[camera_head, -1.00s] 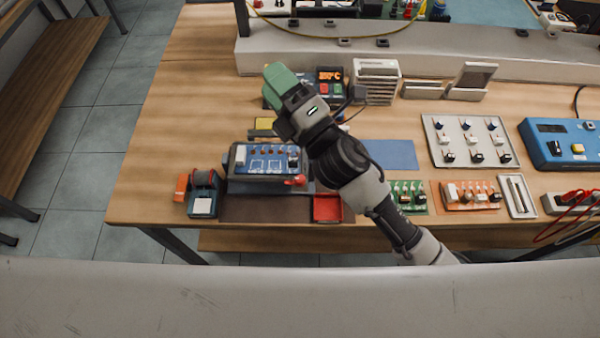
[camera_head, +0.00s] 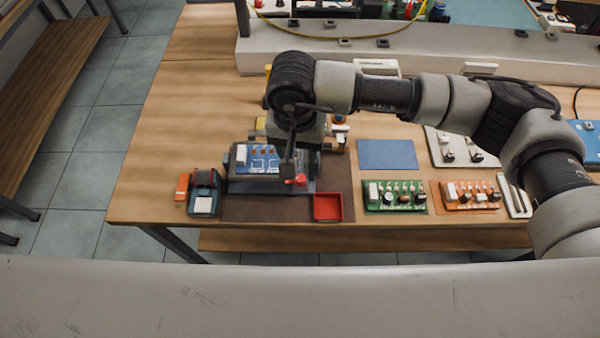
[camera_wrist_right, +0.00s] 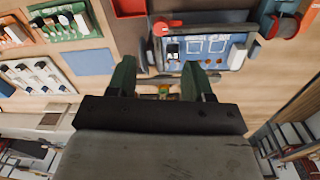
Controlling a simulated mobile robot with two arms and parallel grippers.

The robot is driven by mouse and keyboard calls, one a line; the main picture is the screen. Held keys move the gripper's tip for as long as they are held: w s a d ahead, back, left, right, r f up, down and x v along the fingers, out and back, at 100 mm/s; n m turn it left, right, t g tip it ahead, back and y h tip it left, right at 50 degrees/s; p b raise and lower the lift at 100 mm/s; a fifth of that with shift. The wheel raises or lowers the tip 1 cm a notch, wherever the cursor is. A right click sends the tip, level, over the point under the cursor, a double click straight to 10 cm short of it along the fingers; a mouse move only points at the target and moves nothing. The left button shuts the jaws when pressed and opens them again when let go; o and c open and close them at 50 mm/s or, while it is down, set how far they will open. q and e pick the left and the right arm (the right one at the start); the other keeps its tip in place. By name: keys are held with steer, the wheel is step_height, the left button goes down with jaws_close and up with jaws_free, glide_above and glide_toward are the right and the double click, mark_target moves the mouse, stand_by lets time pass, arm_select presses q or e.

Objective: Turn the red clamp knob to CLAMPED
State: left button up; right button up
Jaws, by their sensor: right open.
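The red clamp knob (camera_head: 297,180) sits at the front right corner of a dark fixture (camera_head: 245,186) that holds a blue circuit board (camera_head: 243,158). In the right wrist view the knob (camera_wrist_right: 162,28) lies beside the blue board (camera_wrist_right: 208,46), beyond my fingertips. My right gripper (camera_wrist_right: 157,66) is open, with two green fingers apart and nothing between them on the knob. In the head view my right arm reaches in from the right, and its hand hides the fixture's right and back parts. A clamp label cannot be read. My left gripper is not in view.
A red tray (camera_head: 328,208) stands just right of the fixture. A tape dispenser-like object (camera_head: 203,192) stands at left. A green board (camera_head: 394,196) and an orange board (camera_head: 470,195) lie to the right. A blue mat (camera_head: 387,154) is bare.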

mark_target(300, 178)
step_height(300, 178, down, 9)
steer(key=p, duration=0.3)
steer(key=shift+s+d+f, duration=0.1)
steer(key=shift+d+f, duration=0.05)
steer(key=shift+f, duration=0.5)
steer(key=shift+c, duration=0.3)
